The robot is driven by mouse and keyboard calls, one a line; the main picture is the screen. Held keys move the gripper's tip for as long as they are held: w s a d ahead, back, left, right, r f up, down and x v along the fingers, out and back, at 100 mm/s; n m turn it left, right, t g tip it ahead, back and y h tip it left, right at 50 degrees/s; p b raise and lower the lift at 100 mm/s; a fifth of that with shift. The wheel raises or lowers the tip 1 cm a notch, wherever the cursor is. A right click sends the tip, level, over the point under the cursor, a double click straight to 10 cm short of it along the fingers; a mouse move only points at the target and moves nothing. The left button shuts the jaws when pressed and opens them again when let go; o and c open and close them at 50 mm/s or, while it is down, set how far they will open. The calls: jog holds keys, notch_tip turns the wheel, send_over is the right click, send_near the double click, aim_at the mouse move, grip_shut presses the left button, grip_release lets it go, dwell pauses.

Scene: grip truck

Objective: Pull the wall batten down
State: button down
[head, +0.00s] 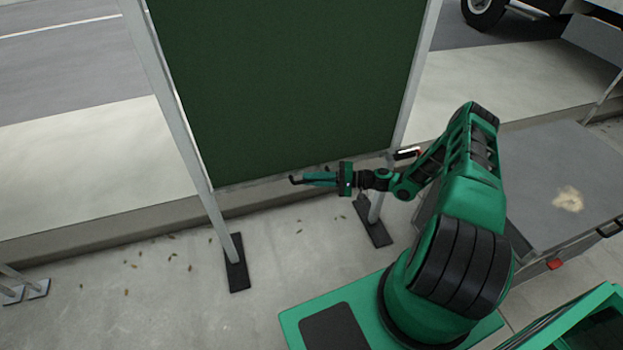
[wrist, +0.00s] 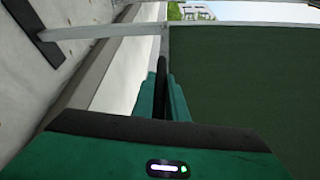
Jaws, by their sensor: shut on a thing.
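The wall is a dark green panel (head: 290,90) hung between two grey posts, with its lower end a little above the pavement in the head view. The batten (head: 245,182) is the thin pale bar along its bottom edge. My gripper (head: 296,180) is at the middle of that bar, with its fingers shut on it. In the wrist view the picture is turned sideways, and the green panel (wrist: 240,85) fills the right side. The gripper (wrist: 161,68) reaches the panel's edge there, and its fingers hide the part they hold.
The left post (head: 180,115) and right post (head: 413,75) stand on dark foot plates (head: 237,264) on the pavement. A kerb runs behind them. A grey platform (head: 560,185) with a pale patch lies at the right. A truck wheel (head: 482,12) shows at the top right.

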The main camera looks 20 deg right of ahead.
jog(key=shift+f, duration=0.4)
jog(key=c, duration=1.8)
grip_release()
jog(key=shift+f, duration=0.1)
jog(key=shift+o, duration=0.2)
jog(key=shift+d+r, duration=0.15)
jog(key=shift+r, duration=0.05)
jog(key=v, duration=1)
jog(key=shift+d, duration=0.25)
jog(key=shift+s+r, duration=0.1)
jog(key=shift+s, duration=0.05)
